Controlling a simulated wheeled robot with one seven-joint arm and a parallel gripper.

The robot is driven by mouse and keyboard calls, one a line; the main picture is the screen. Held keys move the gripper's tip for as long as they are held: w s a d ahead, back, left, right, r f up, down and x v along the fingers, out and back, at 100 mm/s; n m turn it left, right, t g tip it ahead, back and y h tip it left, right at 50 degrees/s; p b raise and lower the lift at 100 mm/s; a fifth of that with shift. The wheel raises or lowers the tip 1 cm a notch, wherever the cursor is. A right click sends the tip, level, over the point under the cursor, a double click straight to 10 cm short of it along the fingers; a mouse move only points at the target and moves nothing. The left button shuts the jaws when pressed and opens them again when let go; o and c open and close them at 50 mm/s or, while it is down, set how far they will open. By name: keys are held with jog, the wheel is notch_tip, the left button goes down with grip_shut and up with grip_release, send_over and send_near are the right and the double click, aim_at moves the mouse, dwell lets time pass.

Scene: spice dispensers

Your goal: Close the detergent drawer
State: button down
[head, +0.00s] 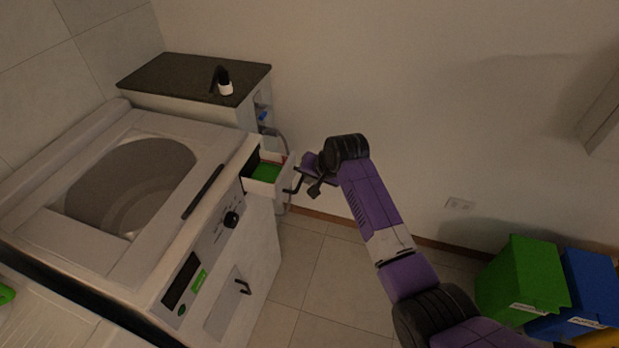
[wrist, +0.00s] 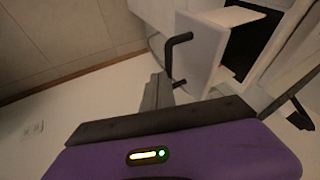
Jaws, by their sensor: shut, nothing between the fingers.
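The detergent drawer (head: 268,172) stands pulled out of the upper front of the white washing machine (head: 208,262), with green and red inside. Its dark handle (head: 299,180) is on the drawer front. My gripper (head: 316,188) is just to the right of the drawer front, close to the handle; whether they touch is unclear. In the wrist view the drawer front (wrist: 198,50) and its dark handle (wrist: 170,58) show just beyond my shut, empty gripper (wrist: 158,92). My gripper's fingertips are partly hidden there.
A dark-topped cabinet (head: 180,76) with a small bottle (head: 225,88) stands behind the machine. Green (head: 522,278) and blue (head: 590,290) bins stand at the right. The tiled floor (head: 335,285) between the machine and my arm is clear.

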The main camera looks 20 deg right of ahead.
jog(key=shift+w+a, duration=0.1)
jog(key=shift+a, duration=0.1)
jog(key=b, duration=0.6)
send_over(273, 182)
jog(key=shift+s+d+f, duration=0.2)
jog(key=shift+d+f, duration=0.05)
jog(key=shift+d, duration=0.05)
jog(key=shift+w+a+r, duration=0.1)
jog(key=shift+a+r, duration=0.1)
